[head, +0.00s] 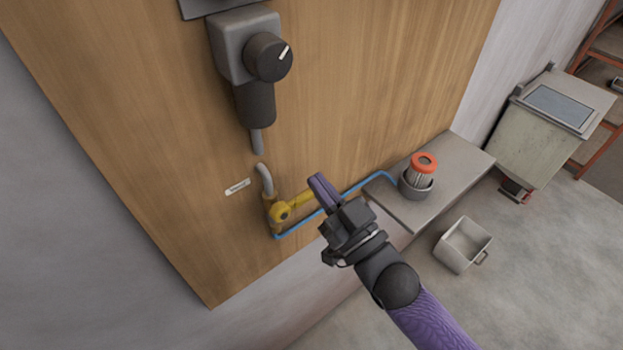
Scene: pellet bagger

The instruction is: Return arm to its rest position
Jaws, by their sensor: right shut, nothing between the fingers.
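My right arm comes in from the lower right, with a purple sleeve. Its gripper (319,186) is shut and empty, with its fingers pointing up and left in front of the wooden panel (370,80). The fingertips appear close to the end of a yellow valve handle (299,201); I cannot tell whether they touch it. The valve sits on a pipe low on the panel, and a blue hose (359,186) runs from it to the right, partly hidden behind the gripper. My left gripper is not in view.
A grey box with a black knob (268,57) is mounted higher on the panel. A grey shelf (446,168) at right holds a cup with an orange-topped filter (423,168). A square metal bin (462,245) stands on the floor. A cabinet (545,130) stands at far right.

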